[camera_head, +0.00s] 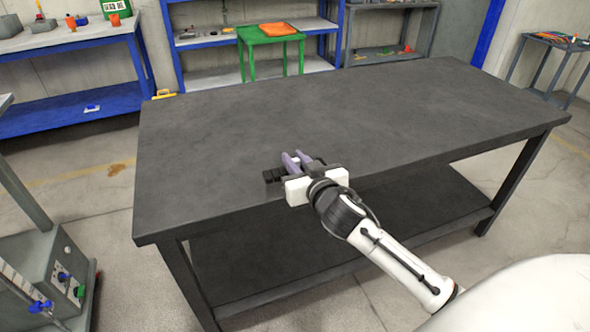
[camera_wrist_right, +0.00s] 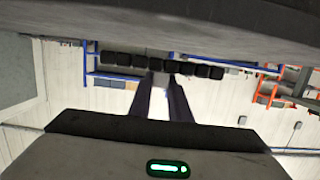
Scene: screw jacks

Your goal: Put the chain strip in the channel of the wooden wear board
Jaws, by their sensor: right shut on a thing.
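The chain strip is a row of several small black blocks. It shows in the right wrist view (camera_wrist_right: 205,70) running crosswise at the fingertips, and in the head view (camera_head: 272,176) near the front edge of the dark table. My right gripper (camera_head: 297,160) has purple-grey fingers and is shut on the strip, with blocks sticking out on both sides. The fingers partly hide the strip in the head view. Whether the strip touches the tabletop I cannot tell. I see no wooden wear board in either view. My left gripper is out of view.
The dark grey table (camera_head: 400,110) is otherwise bare, with wide free room behind and to both sides of the gripper. It has a lower shelf (camera_head: 340,245). Blue shelving (camera_head: 70,103) and a green stool (camera_head: 270,42) with an orange item stand behind it.

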